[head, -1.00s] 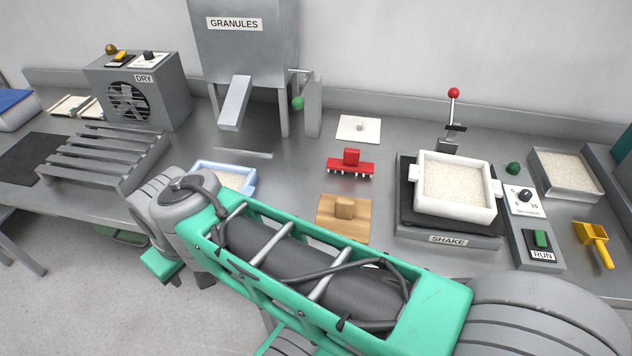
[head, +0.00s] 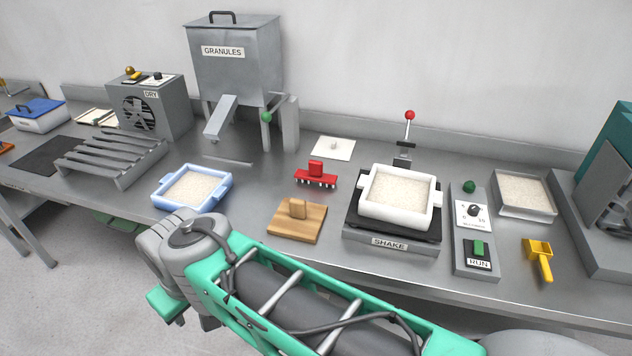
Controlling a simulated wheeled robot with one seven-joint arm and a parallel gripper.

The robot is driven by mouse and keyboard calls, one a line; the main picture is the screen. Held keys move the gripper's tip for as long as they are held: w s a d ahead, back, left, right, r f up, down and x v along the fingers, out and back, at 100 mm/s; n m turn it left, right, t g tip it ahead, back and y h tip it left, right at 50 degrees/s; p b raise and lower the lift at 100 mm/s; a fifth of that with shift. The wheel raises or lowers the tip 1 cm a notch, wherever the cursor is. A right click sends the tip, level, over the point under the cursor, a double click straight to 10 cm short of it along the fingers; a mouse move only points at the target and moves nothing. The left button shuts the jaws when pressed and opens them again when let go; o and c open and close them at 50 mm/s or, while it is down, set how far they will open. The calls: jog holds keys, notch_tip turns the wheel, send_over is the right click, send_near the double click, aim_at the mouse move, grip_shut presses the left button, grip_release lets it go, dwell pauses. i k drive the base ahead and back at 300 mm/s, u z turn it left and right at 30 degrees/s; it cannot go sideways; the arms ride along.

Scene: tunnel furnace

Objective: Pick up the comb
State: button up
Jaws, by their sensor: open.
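The comb is most likely the red tool (head: 316,178) with a block handle and a row of pale teeth along its lower edge. It lies on the grey metal bench in the middle of the head view, behind a wooden block with a knob (head: 297,220) and left of the shaker. Nothing touches it. My green and grey arm crosses the bottom of the view, in front of the bench.
A blue-rimmed tray of granules (head: 170,203) stands left of the comb. A white-walled tray (head: 398,215) sits on the shaker to its right. A granule hopper (head: 235,75) stands behind left, a white plate with a knob (head: 333,150) behind. A yellow scoop (head: 540,260) lies right.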

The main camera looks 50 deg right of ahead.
aim_at(315, 172)
jog(key=u, duration=0.85)
jog(key=i, duration=0.9)
jog(key=z, duration=3.1)
jog(key=i, duration=0.5)
jog(key=k, duration=1.3)
jog(key=u, duration=0.45)
jog(key=i, duration=0.85)
jog(key=u, duration=0.45)
